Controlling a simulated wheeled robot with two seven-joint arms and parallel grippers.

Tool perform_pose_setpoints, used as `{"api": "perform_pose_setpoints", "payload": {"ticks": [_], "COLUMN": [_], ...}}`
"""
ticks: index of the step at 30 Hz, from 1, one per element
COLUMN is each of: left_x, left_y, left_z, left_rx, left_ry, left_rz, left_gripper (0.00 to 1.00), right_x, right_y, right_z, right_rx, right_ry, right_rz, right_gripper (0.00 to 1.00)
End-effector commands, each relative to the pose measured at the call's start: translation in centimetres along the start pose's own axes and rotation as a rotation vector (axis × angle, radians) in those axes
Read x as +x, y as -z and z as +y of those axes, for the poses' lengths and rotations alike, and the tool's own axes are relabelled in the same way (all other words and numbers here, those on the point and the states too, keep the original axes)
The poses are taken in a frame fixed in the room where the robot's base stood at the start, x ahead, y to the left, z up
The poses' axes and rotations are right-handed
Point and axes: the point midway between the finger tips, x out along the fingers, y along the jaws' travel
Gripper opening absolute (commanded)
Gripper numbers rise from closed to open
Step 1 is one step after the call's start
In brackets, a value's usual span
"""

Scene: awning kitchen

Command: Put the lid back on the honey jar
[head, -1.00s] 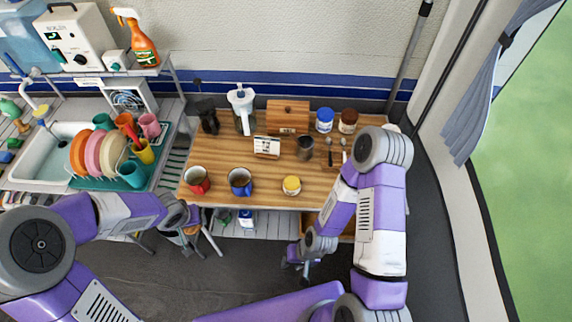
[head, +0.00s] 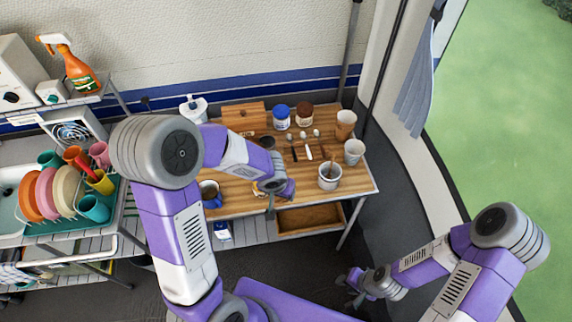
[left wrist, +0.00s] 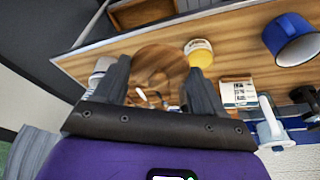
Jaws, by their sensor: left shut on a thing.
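The honey jar, a small jar with a yellow top, shows in the left wrist view (left wrist: 200,48) on the wooden table (left wrist: 240,30). In the head view it is mostly hidden behind my left arm. My left gripper (left wrist: 160,88) is shut on a round brown wooden disc, seemingly the lid (left wrist: 160,66). The disc appears beside the jar in the wrist view; its height above the table is unclear. In the head view my left gripper (head: 274,198) is near the table's front edge, with the lid hard to make out. My right gripper (head: 354,288) looks open and empty, low and off the table.
A blue mug (left wrist: 290,40) and a white card stand (left wrist: 238,92) are close to the jar. A white mug with a utensil (head: 330,176), cups (head: 354,150) and several small utensils occupy the right side. Jars (head: 281,116) stand at the back. An open wooden drawer (head: 310,217) lies below.

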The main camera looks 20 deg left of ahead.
Motion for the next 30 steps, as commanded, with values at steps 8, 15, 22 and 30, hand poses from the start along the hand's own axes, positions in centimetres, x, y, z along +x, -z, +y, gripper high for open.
{"api": "perform_pose_setpoints", "payload": {"ticks": [8, 15, 22, 30], "left_x": [4.3, 5.2, 5.5, 7.5], "left_y": [4.6, 6.7, 6.8, 6.2], "left_z": [-7.0, -10.5, -10.9, -10.8], "left_rx": [-0.340, -0.536, -0.559, -0.557], "left_ry": [0.117, 0.146, 0.148, 0.147], "left_rz": [0.009, -0.001, -0.005, -0.005], "left_gripper": [0.41, 0.41, 0.41, 0.41], "right_x": [5.5, 7.7, 8.0, 9.2], "right_y": [0.2, 0.3, 0.3, 0.4], "right_z": [2.0, 2.9, 3.0, 3.4], "right_rx": [0.000, 0.000, 0.000, 0.000], "right_ry": [0.000, 0.000, 0.000, 0.000], "right_rz": [-0.001, -0.001, 0.000, 0.000], "right_gripper": [0.38, 0.38, 0.38, 0.38]}}
